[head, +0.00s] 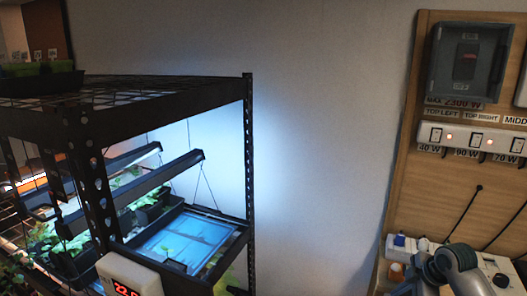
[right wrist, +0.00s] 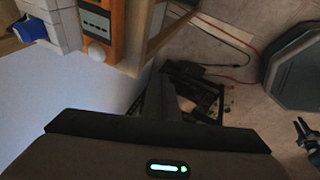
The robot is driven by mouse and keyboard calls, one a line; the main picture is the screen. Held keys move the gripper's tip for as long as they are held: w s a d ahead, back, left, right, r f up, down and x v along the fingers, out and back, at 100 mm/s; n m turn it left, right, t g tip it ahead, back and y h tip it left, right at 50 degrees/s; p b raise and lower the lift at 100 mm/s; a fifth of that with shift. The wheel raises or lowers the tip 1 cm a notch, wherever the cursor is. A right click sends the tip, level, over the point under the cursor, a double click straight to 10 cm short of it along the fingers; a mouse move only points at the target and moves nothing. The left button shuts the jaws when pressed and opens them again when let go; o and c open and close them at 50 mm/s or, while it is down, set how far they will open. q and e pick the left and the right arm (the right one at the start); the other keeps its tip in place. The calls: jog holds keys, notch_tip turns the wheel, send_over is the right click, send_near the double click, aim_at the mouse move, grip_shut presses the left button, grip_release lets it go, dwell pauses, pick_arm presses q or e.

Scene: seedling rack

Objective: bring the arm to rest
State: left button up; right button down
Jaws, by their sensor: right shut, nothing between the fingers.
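My right gripper (right wrist: 172,92) shows in the right wrist view as a dark wide body along the bottom edge with a small green light. Its narrow dark fingers reach up from the middle, shut and empty, and blend into dark things behind them. In the head view only part of my right arm (head: 455,262) shows, at the bottom right corner in front of the wooden panel. My left gripper is in neither view.
A black seedling rack (head: 248,150) with lamps and trays stands at the left. A wooden panel (head: 405,140) with a switch strip (head: 470,140) stands at the right; bare wall lies between. The right wrist view shows an orange device (right wrist: 98,25) and a dark octagonal object (right wrist: 293,65).

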jog(key=s+a+f+m+g, duration=0.1)
jog(key=s+a+f+m, duration=0.3)
jog(key=s+a+f, duration=1.15)
jog(key=s+a+r+m+h, duration=0.1)
jog(key=s+a+m, duration=0.25)
jog(key=s, duration=0.75)
jog(key=s+a+r+m+h, duration=0.1)
jog(key=s+a+m, duration=0.3)
jog(key=s, duration=0.7)
notch_tip(320, 180, down, 32)
jog(key=s+d+g+b, duration=0.1)
jog(key=s+g+b, duration=0.1)
jog(key=b, duration=0.1)
jog(key=s+d+f+g+b, duration=0.1)
jog(key=s+d+f+b, duration=0.1)
jog(key=s+f, duration=1.5)
notch_tip(320, 180, down, 2)
jog(key=shift+s+d+f, duration=0.2)
jog(key=shift+s+d, duration=0.05)
jog(key=shift+d, duration=0.35)
